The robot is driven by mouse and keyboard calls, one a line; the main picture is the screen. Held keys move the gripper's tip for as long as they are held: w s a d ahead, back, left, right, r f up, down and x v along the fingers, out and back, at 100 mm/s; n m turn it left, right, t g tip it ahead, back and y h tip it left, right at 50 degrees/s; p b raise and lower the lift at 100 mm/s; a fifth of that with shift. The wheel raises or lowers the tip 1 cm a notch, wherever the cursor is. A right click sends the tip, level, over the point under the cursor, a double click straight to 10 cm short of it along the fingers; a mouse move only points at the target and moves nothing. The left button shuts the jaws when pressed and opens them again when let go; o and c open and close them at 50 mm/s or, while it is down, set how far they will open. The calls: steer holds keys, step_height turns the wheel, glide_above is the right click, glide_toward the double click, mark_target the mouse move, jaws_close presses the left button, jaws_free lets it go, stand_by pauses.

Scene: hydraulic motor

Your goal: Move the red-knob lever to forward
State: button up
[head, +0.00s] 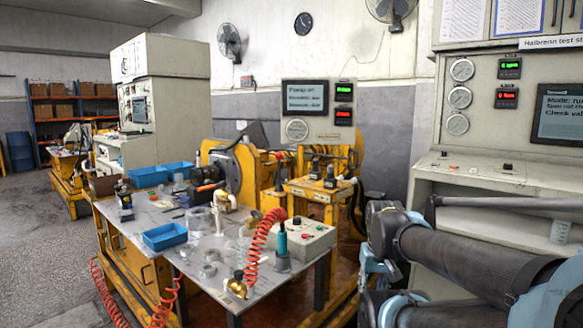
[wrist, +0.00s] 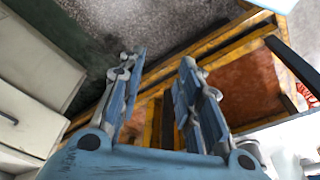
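In the head view, a yellow valve stand (head: 318,190) stands behind the right end of the workbench. Two small upright dark levers, one on the left (head: 315,166) and one on the right (head: 330,174), rise from its top. They are too small for me to make out a red knob or which way each is set. My gripper (wrist: 162,75) shows in the wrist view with its two fingers apart and nothing between them. It points at the floor and a yellow frame, away from the levers. In the head view my gripper cannot be made out.
The workbench (head: 215,246) holds blue bins (head: 165,236), a grey control box (head: 300,240) and a coiled red hose (head: 262,240). A display panel (head: 306,97) stands behind the levers. A grey test console (head: 500,165) is at the right, behind my arm.

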steer(key=shift+a, duration=0.1)
step_height(320, 180, up, 28)
steer(key=n+t+y, duration=0.8)
steer(key=y, duration=0.1)
glide_above(279, 164)
steer(key=s+d, duration=1)
steer(key=s, duration=0.1)
steer(key=x, duration=1.7)
steer(key=shift+w+d+f, duration=0.1)
steer(key=shift+d+f, duration=0.05)
steer(key=shift+f, duration=0.1)
steer(key=shift+c, duration=0.4)
jaws_close()
